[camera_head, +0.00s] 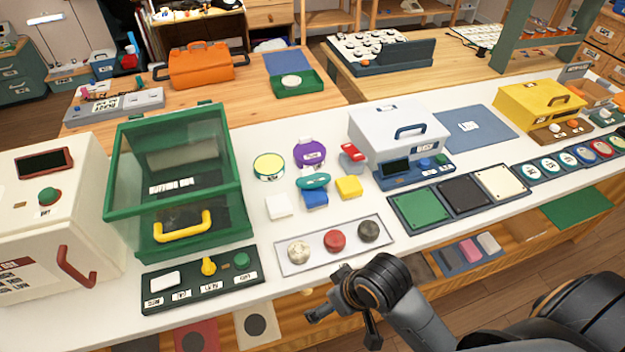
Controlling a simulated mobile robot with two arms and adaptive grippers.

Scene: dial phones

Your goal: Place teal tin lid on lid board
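A teal round piece (313,181), seemingly the teal tin lid, rests against or on top of a blue block (315,199) near the middle of the white counter. Which panel is the lid board I cannot tell for sure. A pale board (290,266) with a whitish, a red and a dark round piece lies at the counter's front. A row of panels with round coloured discs (565,158) lies at the right. My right gripper (341,329) is empty in front of the counter, below the pale board, its fingers spread apart. My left gripper is out of view.
A yellow-topped tin (268,166), a purple tin (309,152), a white block (279,206) and a yellow block (348,187) surround the teal piece. A green glass-fronted box (181,180) stands left, a white case (398,131) right. Counter between blocks and pale board is clear.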

